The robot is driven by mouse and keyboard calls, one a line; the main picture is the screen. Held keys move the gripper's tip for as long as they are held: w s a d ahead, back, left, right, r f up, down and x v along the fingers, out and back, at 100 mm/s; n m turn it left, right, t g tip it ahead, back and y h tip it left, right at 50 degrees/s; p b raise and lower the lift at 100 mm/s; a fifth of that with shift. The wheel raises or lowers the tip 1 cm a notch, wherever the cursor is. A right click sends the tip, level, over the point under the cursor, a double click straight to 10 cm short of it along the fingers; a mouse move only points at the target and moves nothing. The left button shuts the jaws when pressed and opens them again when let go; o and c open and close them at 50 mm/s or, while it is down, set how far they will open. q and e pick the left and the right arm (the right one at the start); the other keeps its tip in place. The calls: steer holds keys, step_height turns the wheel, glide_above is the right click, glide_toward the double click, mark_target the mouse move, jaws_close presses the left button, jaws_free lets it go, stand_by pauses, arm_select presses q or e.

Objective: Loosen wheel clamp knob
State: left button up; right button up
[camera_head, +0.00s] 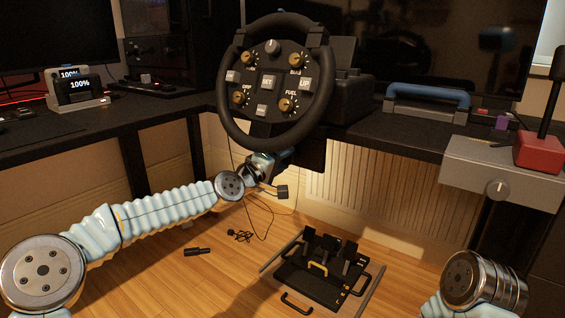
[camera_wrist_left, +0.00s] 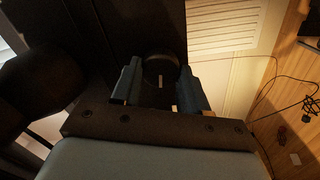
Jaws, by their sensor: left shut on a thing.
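The black racing wheel (camera_head: 270,80) stands at the desk edge in the head view, its face full of buttons and small gold-ringed dials. My left arm reaches in from the left, and my left gripper (camera_head: 272,162) is just below the wheel's lower rim, under the desk edge. In the left wrist view a dark round clamp knob (camera_wrist_left: 160,70) with a pale mark sits between the two fingers of my left gripper (camera_wrist_left: 160,88), which is shut on it. The knob cannot be made out in the head view. My right gripper is out of view.
The desk (camera_head: 405,126) carries a blue-handled item (camera_head: 428,94) and monitors. A grey shifter mount (camera_head: 500,170) with a red-based lever (camera_head: 540,150) is at the right. The pedal set (camera_head: 322,272) and loose cables (camera_head: 240,236) lie on the wooden floor.

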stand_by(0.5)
arm_select(q)
steer(key=o, duration=1.1)
steer(key=shift+c, duration=0.2)
steer(key=shift+a, duration=0.1)
steer(key=v, duration=1.3)
steer(key=shift+s+a, duration=0.2)
steer(key=shift+s, duration=0.15)
steer(key=shift+f, duration=0.15)
